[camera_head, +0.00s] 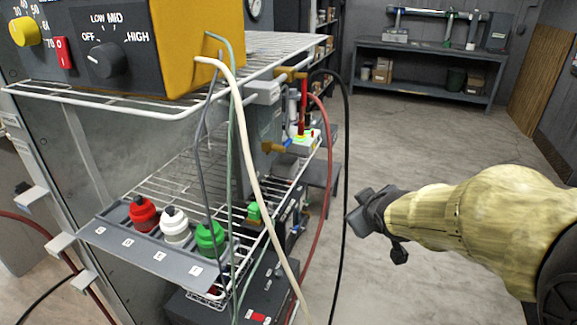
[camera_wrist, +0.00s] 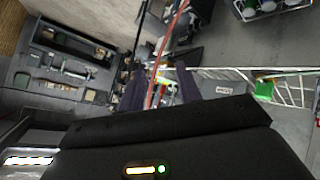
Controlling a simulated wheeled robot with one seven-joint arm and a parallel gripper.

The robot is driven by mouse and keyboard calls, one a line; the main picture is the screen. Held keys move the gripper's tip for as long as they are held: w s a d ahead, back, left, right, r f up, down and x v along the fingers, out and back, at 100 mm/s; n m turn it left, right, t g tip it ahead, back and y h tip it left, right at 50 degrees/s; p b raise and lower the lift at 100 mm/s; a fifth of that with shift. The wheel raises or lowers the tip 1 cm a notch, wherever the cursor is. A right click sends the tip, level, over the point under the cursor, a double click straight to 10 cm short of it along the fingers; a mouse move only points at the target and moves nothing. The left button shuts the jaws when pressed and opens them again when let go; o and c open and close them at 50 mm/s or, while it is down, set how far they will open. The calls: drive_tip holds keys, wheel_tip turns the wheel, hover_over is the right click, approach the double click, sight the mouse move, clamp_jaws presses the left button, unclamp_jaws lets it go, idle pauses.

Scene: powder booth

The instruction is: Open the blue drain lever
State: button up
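A small blue piece (camera_head: 288,142), which looks like the drain lever, sits by a brass fitting (camera_head: 272,147) on the equipment behind the wire rack. It is too small to tell its angle. A red lever (camera_head: 303,106) stands upright just above and right of it. My gripper (camera_head: 359,212) is to the right of the rack, in free air, apart from the lever. In the wrist view its two dark fingers (camera_wrist: 160,92) stand apart with nothing held between them. I cannot make out the blue lever in the wrist view.
A wire rack (camera_head: 150,100) carries a yellow control box (camera_head: 200,45). Red, white and green capped bottles (camera_head: 175,226) stand in a grey holder. A red hose (camera_head: 328,180) and a black cable (camera_head: 346,130) hang between rack and gripper. A workbench (camera_head: 430,65) stands far back; the floor between is clear.

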drive_tip(key=w+a+r+n+t+y+b, duration=0.1)
drive_tip(key=w+a+n+t+y+b, duration=0.1)
drive_tip(key=n+b, duration=0.5)
drive_tip(key=w+a+r+n+t+y+b, duration=0.1)
drive_tip(key=a+n+t+y+b, duration=0.4)
drive_tip(key=b, duration=1)
drive_tip(key=w+a+n+y, duration=0.1)
drive_tip(key=a+n, duration=0.1)
drive_tip(key=a, duration=0.1)
drive_tip(key=shift+w+r, duration=0.2)
drive_tip(key=shift+w, duration=0.1)
drive_tip(key=shift+a, duration=0.1)
